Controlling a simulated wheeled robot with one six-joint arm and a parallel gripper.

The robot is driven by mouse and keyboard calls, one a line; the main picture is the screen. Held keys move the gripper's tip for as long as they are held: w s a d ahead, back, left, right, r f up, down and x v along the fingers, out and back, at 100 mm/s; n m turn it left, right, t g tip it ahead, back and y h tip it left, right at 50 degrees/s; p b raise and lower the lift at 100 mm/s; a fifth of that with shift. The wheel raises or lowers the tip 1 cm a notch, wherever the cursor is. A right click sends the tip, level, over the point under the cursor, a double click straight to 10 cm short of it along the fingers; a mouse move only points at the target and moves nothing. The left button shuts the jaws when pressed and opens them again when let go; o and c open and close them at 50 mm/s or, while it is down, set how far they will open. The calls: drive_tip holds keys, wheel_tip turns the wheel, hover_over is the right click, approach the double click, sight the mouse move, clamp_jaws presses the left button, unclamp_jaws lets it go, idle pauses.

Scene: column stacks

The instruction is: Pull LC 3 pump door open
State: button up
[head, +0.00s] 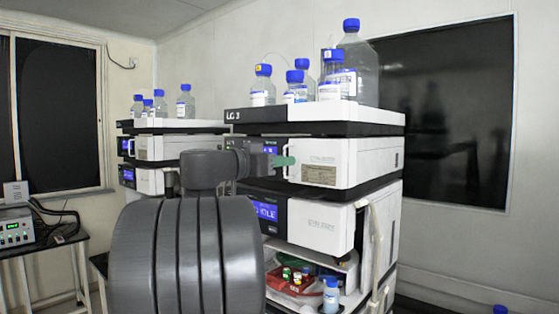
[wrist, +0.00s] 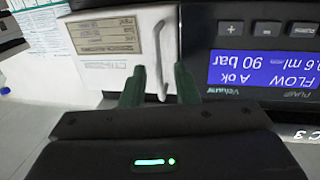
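The LC 3 stack (head: 300,116) stands in the middle of the head view. Its white pump door (head: 350,160) is the upper front panel and looks shut; it also shows in the wrist view (wrist: 105,75), upside down beside the blue pump display (wrist: 262,72). A thin white upright handle (wrist: 158,48) sits on the door's edge next to the display. My gripper (wrist: 160,68) has green fingers, open, one on each side of the handle. I cannot tell whether either finger touches it. In the head view my gripper (head: 283,161) is at the door's left edge.
Blue-capped bottles (head: 330,75) stand on top of the stack. Below are another white module (head: 315,222) and a bay with a red vial tray (head: 288,282). A second stack (head: 165,150) stands behind to the left. A bench with an instrument (head: 18,230) is far left.

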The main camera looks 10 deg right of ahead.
clamp_jaws()
drive_tip(key=shift+s+f, duration=0.1)
